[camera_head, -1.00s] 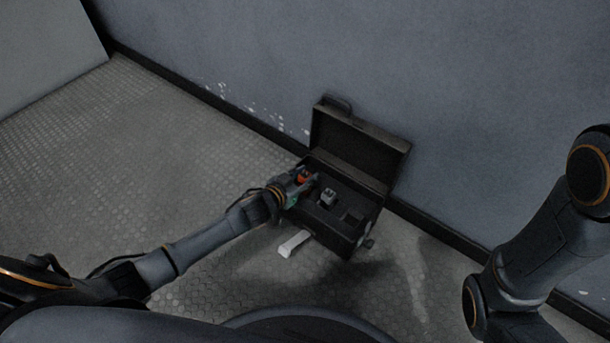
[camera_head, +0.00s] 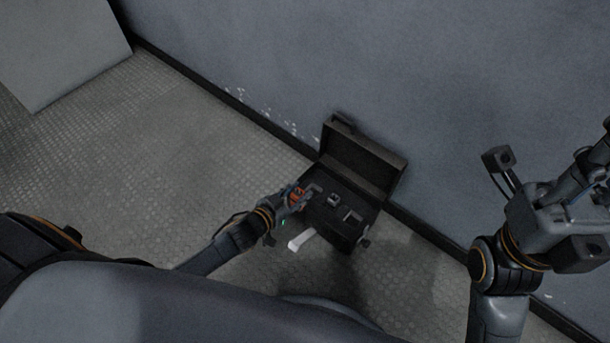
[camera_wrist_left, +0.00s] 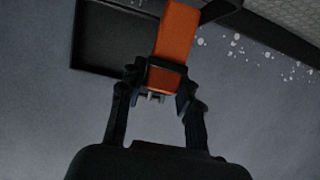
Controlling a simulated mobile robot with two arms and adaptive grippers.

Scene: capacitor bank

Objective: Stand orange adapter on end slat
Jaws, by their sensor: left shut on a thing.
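The orange adapter (camera_head: 297,197) is at the tip of my left gripper (camera_head: 302,194), by the left edge of the open dark case. In the left wrist view the adapter (camera_wrist_left: 177,40) is a long orange block, its near end between the fingertips of my left gripper (camera_wrist_left: 161,82), which is shut on it. It sticks out away from the gripper. A dark part at the right arm's end (camera_head: 498,160) shows at the right of the head view, but its fingers cannot be made out. I cannot pick out an end slat in either view.
The open dark case (camera_head: 366,207) stands on the patterned floor against the grey wall, lid (camera_head: 362,160) up. A small grey piece (camera_head: 333,199) sits in its insert. A white bar-shaped thing (camera_head: 301,238) lies on the floor in front.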

